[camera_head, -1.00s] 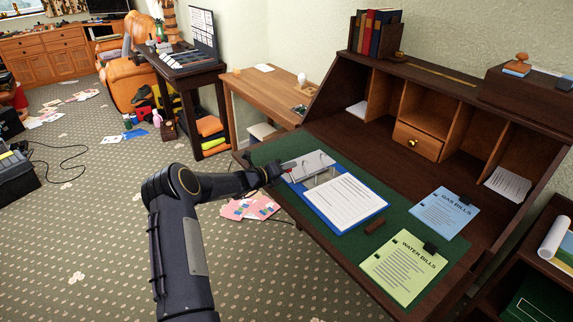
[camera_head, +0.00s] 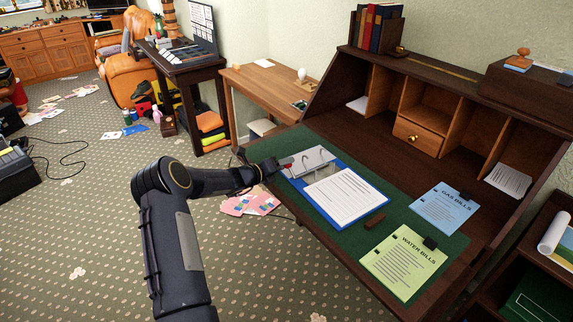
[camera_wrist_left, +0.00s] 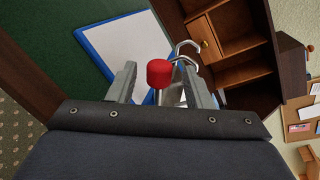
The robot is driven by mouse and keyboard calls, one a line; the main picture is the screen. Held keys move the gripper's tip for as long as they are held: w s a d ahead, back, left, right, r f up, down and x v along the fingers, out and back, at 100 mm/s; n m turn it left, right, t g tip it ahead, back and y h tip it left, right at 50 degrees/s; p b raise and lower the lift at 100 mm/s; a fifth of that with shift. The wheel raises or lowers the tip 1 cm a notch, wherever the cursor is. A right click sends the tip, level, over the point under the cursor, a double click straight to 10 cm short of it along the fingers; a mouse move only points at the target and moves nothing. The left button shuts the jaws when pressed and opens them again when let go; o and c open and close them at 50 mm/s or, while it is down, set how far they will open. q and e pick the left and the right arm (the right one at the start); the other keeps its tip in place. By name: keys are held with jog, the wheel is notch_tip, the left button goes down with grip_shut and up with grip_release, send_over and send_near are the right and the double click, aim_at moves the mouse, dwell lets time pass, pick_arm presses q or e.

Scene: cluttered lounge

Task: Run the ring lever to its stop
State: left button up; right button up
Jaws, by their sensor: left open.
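A blue ring binder lies open on the green desk mat, with a white sheet (camera_head: 343,194) on its near part and a metal ring mechanism (camera_head: 312,161) at its far left end. The ring lever has a red tip (camera_wrist_left: 159,73), which also shows as a small red spot in the head view (camera_head: 287,165). Curved metal rings (camera_wrist_left: 186,50) stand just beyond it in the left wrist view. My left gripper (camera_wrist_left: 158,82) is open, its two fingers on either side of the red tip with gaps visible. The lever's shaft is mostly hidden. My right gripper is not in view.
The desk's cubbyholes (camera_head: 430,101) rise behind. Pink papers (camera_head: 250,204) lie on the floor below my arm.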

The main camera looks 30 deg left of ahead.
pick_arm(q)
jog(key=v, duration=0.5)
jog(key=shift+s+a+r, duration=0.1)
jog(key=shift+s+r, duration=0.05)
jog(key=shift+s, duration=0.2)
jog(key=s+d+r+m+g+h+p, duration=0.1)
jog(key=s+d+r+m+g+h, duration=0.15)
jog(key=s+d+r+m, duration=0.6)
jog(key=s+d+r+m+g+h+p, duration=0.15)
jog(key=s+d+r+m+g, duration=0.3)
jog(key=d+r+m, duration=0.65)
jog(key=s+d+f+m+g+y+p, duration=0.1)
jog(key=s+d+m+y, duration=0.1)
jog(key=s+m, duration=0.9)
jog(key=s+d+f+m+g+y+p, duration=0.1)
jog(key=s+d+m, duration=0.3)
jog(key=s+m, duration=0.7)
jog(key=s+y, duration=0.1)
jog(key=s, duration=0.3)
jog(key=shift+s+d+f, duration=0.2)
jog(key=shift+d+f, duration=0.1)
jog(key=shift+d, duration=0.1)
